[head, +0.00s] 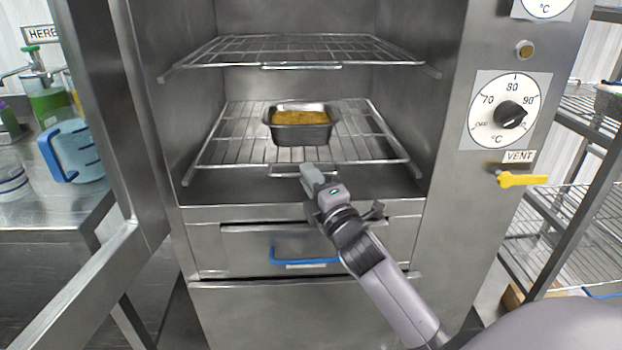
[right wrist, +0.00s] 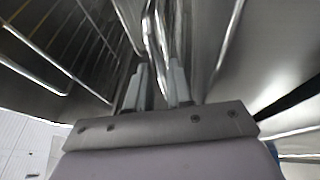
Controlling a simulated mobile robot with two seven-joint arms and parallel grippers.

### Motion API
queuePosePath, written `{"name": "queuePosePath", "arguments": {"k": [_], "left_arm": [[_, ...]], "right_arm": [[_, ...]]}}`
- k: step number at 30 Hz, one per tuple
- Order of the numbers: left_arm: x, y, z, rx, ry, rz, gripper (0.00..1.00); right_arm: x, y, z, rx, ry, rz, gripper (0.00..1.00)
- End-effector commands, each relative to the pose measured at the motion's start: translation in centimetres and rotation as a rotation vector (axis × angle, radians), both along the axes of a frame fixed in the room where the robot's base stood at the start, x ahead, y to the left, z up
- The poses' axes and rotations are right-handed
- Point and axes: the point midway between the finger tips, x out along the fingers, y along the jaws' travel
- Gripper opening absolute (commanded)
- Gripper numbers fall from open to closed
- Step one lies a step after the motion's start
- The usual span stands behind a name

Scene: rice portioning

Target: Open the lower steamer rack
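The lower steamer rack (head: 232,150) is a wire shelf inside the open steamer cabinet, pushed in, with a short wire handle (head: 285,170) at its front edge. A dark metal pan (head: 302,134) of yellow food stands on it. My right gripper (head: 311,174) is at this handle, in front of the rack. In the right wrist view, the fingers of the right gripper (right wrist: 158,88) stand apart, with a shiny wire loop (right wrist: 157,35) between and just ahead of them. Whether they touch it is unclear. My left gripper is not in view.
An empty upper rack (head: 290,49) sits above. The cabinet door (head: 105,110) stands open on the left. Below is a drawer with a blue handle (head: 300,262). A dial (head: 510,112) and a yellow vent lever (head: 523,180) are on the right panel. A blue-handled jug (head: 75,150) stands left.

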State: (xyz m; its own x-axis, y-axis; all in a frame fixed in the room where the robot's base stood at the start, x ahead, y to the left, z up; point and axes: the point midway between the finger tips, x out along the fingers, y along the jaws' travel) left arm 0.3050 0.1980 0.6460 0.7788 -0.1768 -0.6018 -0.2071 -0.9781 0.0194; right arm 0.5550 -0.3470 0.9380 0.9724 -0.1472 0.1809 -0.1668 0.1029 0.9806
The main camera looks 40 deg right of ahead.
Motion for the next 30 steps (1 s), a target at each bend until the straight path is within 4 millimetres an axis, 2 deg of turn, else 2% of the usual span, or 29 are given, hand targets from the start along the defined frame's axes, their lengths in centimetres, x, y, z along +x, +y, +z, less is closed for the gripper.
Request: {"name": "queuePosePath", "arguments": {"k": [5,6,7,30], "left_arm": [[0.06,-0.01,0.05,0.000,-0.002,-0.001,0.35],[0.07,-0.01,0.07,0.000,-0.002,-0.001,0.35],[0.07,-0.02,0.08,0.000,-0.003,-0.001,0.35],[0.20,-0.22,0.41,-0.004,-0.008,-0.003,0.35]], "right_arm": [[0.00,0.01,-0.02,0.000,0.000,0.000,0.21],[0.00,0.01,-0.03,0.000,0.001,0.000,0.08],[-0.01,0.01,-0.03,0.000,0.001,0.000,0.00],[-0.03,-0.01,-0.06,0.001,0.001,0.000,0.00]]}}
